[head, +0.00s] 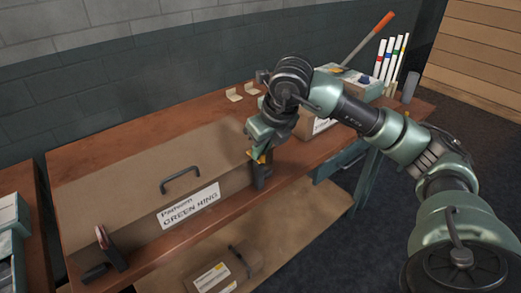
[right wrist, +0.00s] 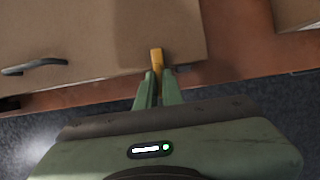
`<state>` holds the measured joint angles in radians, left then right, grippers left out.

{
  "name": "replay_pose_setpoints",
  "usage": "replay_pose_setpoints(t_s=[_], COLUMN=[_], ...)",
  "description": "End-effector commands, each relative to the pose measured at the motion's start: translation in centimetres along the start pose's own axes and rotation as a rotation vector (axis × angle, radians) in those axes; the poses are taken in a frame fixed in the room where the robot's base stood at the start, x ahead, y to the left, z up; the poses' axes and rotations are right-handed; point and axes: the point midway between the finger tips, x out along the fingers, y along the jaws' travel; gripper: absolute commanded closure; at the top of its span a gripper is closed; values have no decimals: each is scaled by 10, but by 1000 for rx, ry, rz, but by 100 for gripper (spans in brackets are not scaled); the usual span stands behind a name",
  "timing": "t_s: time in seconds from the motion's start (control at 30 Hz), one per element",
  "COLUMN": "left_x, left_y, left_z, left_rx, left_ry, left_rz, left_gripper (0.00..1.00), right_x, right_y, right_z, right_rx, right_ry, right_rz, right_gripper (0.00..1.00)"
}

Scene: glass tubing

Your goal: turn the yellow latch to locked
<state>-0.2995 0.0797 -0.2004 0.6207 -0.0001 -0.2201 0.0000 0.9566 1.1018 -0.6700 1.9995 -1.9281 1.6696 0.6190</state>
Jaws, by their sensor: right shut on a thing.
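The yellow latch (right wrist: 156,56) is at the front edge of a long brown case (head: 122,190), near its right end. In the right wrist view it points away from my palm, across the edge onto the lid. My right gripper (right wrist: 158,77) is shut on the near part of the latch. In the head view the right gripper (head: 259,150) comes down over that end of the case and hides most of the latch (head: 263,158). I cannot tell the latch's exact setting. My left gripper is not in view.
Small tan pieces, a box and marker-like tubes (head: 390,58) stand behind. Another case lies on the lower shelf.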

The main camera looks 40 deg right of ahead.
Motion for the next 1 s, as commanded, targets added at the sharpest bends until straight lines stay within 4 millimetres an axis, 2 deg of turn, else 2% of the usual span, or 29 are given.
replay_pose_setpoints(t_s=[0.4,0.43,0.5,0.83,1.0], left_x=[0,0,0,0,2], left_y=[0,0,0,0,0], left_z=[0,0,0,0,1], left_rx=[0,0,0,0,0], left_ry=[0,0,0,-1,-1], left_rz=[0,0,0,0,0], left_gripper=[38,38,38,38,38], right_x=[-2,-2,-2,-2,-22], right_y=[-1,-2,-1,0,-1], right_z=[3,3,3,1,2], right_rx=[11,11,11,8,8], right_ry=[-9,-9,-8,-4,-7], right_rz=[-5,-5,-5,-3,-3], right_gripper=[100,87,71,71,71])
